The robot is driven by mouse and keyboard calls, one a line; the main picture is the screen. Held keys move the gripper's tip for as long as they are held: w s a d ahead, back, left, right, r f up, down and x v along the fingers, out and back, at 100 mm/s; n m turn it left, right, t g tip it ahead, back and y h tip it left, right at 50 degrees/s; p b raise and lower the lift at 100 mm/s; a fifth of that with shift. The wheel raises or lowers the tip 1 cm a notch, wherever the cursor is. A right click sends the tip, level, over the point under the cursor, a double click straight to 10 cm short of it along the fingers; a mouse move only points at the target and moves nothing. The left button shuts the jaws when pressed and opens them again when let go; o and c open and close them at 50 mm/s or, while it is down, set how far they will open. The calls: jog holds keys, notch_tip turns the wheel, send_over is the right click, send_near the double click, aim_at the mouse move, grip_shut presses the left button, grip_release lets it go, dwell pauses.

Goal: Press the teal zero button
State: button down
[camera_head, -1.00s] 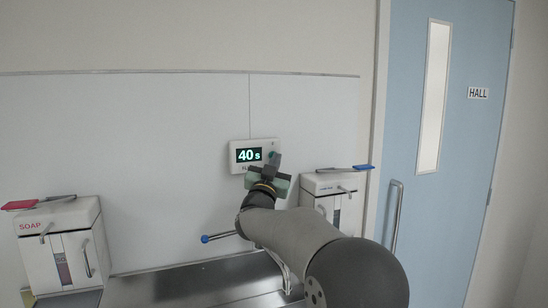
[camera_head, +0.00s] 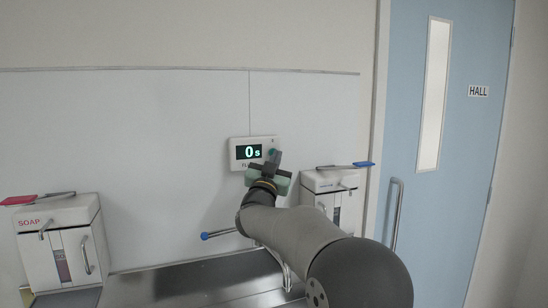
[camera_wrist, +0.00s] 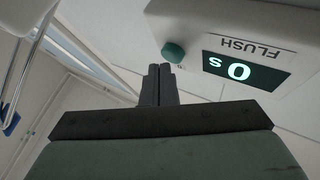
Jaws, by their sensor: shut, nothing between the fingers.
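The timer unit (camera_head: 252,152) is a white box on the wall panel; its dark display (camera_head: 248,152) reads "0 s". In the wrist view the unit appears upside down, with the word FLUSH and the lit display (camera_wrist: 240,70). The teal zero button (camera_wrist: 173,52) is a round knob beside the display. It also shows in the head view (camera_head: 272,152), partly hidden by my gripper. My gripper (camera_wrist: 158,70) is shut and empty, its fingertips close to the button. I cannot tell whether they touch it.
A soap dispenser (camera_head: 62,240) with a red lever stands at the left. Another dispenser (camera_head: 330,190) with a blue lever is just right of my gripper. A blue-tipped lever (camera_head: 218,235) sticks out below the unit, over a metal counter (camera_head: 190,282). A blue door (camera_head: 440,180) is at the right.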

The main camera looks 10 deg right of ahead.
jog(key=shift+s, duration=0.4)
jog(key=shift+s+d+b, duration=0.2)
jog(key=shift+s+b, duration=0.5)
jog(key=shift+s, duration=0.1)
jog(key=shift+s+d+b, duration=0.2)
jog(key=shift+s+b, duration=0.5)
jog(key=shift+s, duration=0.15)
jog(key=shift+s+d+b, duration=0.2)
jog(key=shift+s+b, duration=0.5)
jog(key=shift+s, duration=0.1)
jog(key=shift+a, duration=0.1)
